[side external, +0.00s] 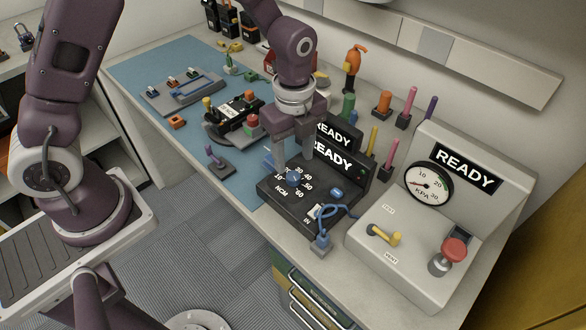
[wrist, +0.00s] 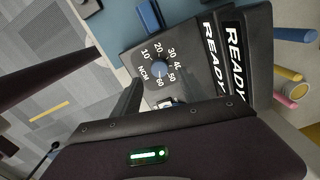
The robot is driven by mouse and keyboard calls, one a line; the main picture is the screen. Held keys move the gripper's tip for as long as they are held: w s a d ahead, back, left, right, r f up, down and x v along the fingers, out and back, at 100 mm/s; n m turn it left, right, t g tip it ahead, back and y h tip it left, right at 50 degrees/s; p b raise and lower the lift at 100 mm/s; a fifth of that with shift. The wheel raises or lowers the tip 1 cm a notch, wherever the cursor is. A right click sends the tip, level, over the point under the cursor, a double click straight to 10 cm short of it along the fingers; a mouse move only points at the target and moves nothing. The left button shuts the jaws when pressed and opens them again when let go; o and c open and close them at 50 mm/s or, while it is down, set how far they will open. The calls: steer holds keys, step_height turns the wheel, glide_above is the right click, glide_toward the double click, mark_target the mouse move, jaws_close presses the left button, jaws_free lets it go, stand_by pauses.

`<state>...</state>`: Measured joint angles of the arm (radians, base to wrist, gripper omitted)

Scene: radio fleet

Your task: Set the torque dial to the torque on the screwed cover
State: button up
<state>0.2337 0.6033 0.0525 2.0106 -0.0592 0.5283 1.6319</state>
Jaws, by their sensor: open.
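The torque dial (side external: 293,178) is a small blue knob on a black tester box (side external: 262,190), ringed by white numbers from 10 to 60 and marked NCM. It also shows in the wrist view (wrist: 160,68), where its pointer is too small to read surely. My gripper (side external: 293,163) is open and points down at the dial, its fingers on either side of it in the side view. I cannot tell whether they touch the knob. A dark radio unit (side external: 232,122) stands on the blue mat behind; no screwed cover or torque figure on it can be read.
Two READY displays (side external: 330,158) stand close behind the dial. A blue cable (side external: 325,213) loops at the box's front right. A grey pressure station (side external: 410,265) with gauge, yellow lever and red knob (side external: 455,250) stands to the right. Upright coloured tools (side external: 372,140) line the back.

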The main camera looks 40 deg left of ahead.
mark_target(293, 175)
step_height(293, 175, down, 5)
steer(key=shift+f, duration=0.1)
steer(key=shift+c, duration=0.4)
jaws_close()
